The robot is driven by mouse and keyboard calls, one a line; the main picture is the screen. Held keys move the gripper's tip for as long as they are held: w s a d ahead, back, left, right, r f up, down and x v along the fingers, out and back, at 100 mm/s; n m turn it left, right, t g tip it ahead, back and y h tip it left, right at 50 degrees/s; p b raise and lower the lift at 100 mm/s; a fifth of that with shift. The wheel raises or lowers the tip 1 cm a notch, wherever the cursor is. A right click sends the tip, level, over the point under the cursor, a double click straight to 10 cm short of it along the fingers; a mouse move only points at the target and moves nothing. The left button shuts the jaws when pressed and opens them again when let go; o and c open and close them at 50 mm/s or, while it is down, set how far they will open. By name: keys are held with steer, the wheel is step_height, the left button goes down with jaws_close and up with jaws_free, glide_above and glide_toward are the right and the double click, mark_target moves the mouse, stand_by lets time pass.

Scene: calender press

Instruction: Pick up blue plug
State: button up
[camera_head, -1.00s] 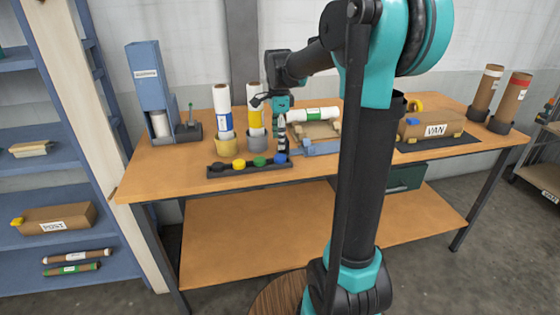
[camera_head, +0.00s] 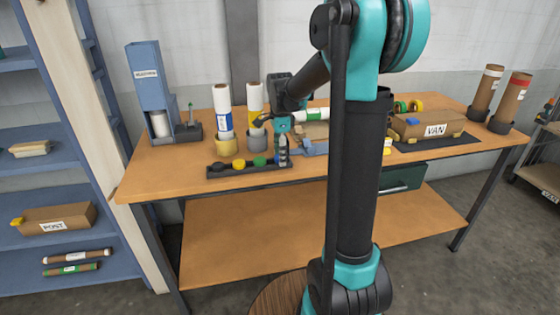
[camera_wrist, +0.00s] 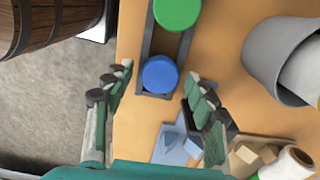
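The blue plug (camera_wrist: 160,74) is a round blue cap at the end of a dark narrow rack (camera_wrist: 147,45), beside a green plug (camera_wrist: 178,10). In the wrist view my gripper (camera_wrist: 158,78) is open, with one finger on each side of the blue plug and a visible gap to it. In the head view my gripper (camera_head: 284,158) points down at the right end of the rack (camera_head: 225,171) and hides the blue plug. The green plug (camera_head: 260,162) and a yellow plug (camera_head: 239,164) show to its left.
A light blue fixture (camera_wrist: 176,147) lies close to the right finger. A VAN box (camera_head: 428,126) sits farther right. The tabletop in front of the rack is clear.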

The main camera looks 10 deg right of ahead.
steer(key=c, duration=0.7)
steer(key=shift+r, duration=0.15)
step_height(320, 180, up, 20)
